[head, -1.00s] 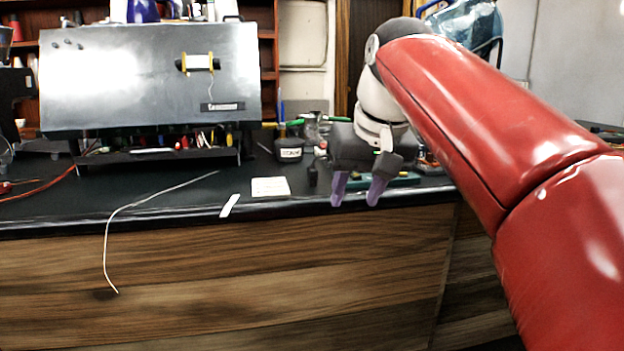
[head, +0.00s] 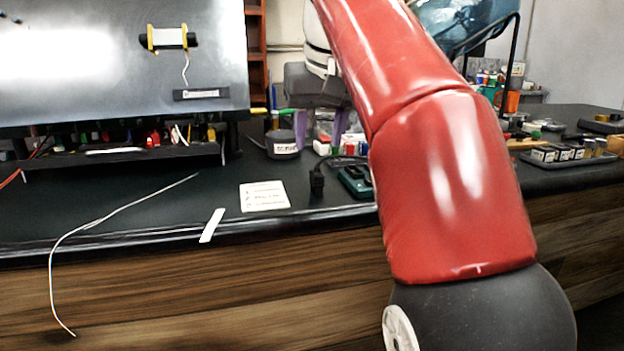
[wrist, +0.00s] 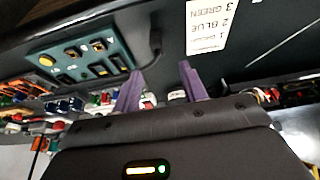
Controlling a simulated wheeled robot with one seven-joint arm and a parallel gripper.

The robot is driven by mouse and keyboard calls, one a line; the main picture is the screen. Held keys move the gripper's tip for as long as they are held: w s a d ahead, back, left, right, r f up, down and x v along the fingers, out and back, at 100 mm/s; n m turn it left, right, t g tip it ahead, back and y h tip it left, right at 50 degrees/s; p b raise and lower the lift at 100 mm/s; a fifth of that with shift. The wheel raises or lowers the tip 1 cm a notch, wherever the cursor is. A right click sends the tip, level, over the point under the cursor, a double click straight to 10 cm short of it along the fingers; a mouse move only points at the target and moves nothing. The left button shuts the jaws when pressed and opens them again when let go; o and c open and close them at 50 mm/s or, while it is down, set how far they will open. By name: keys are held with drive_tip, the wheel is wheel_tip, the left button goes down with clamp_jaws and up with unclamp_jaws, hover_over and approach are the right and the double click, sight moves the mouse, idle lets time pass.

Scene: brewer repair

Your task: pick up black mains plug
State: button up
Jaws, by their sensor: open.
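The black mains plug (head: 317,183) lies on the dark bench between the white printed card and the teal socket block, with its dark cord running back and right. In the wrist view the plug (wrist: 156,40) is a small dark shape beyond the fingertips, hard to make out against the bench. My gripper (head: 347,132) has purple fingers, spread and empty, behind the plug and partly hidden by my red arm. In the wrist view my gripper (wrist: 160,72) shows both fingers apart with nothing between them.
The teal socket block (head: 357,181) is right of the plug, partly behind my arm. The white card (head: 264,196) lies left, with a white strip (head: 212,225) and white wire (head: 105,218). A dark labelled tub (head: 283,143) stands behind. Bench in front of the plug is clear.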

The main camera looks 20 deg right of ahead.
sight(317, 172)
drive_tip(key=x, duration=0.2)
drive_tip(key=b+x, duration=0.1)
drive_tip(key=x, duration=0.1)
drive_tip(key=b+x, duration=0.1)
drive_tip(key=x, duration=0.1)
drive_tip(key=shift+s+d+f, duration=0.1)
drive_tip(key=shift+s+f, duration=0.15)
drive_tip(key=shift+f, duration=0.2)
drive_tip(key=shift+c, duration=0.2)
clamp_jaws()
